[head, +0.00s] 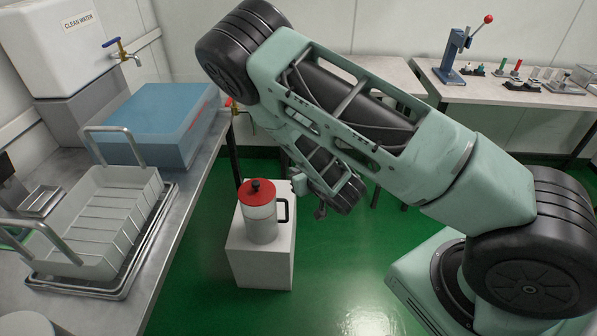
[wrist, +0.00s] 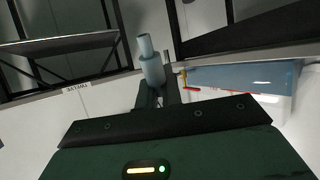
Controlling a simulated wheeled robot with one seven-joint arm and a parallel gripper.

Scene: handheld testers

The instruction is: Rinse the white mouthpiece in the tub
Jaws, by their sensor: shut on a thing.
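In the wrist view my gripper (wrist: 157,98) is shut on a pale, stepped cylindrical piece (wrist: 151,62), which looks like the white mouthpiece. It sticks out beyond the fingers, its narrower end away from them. The tub (head: 160,125) is a wide clear container of blue water on the steel bench at the left of the head view. It also shows in the wrist view (wrist: 240,78), right of the held piece and apart from it. In the head view my arm hides most of the gripper, and I cannot make out the mouthpiece there.
A white tank marked CLEAN WATER (head: 52,45) with a tap stands behind the tub. A grey handled basket (head: 95,215) sits in front of it. A red-lidded jug (head: 262,222) stands on a white pedestal (head: 262,268). A far table (head: 520,95) holds small tools. Green floor is open between.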

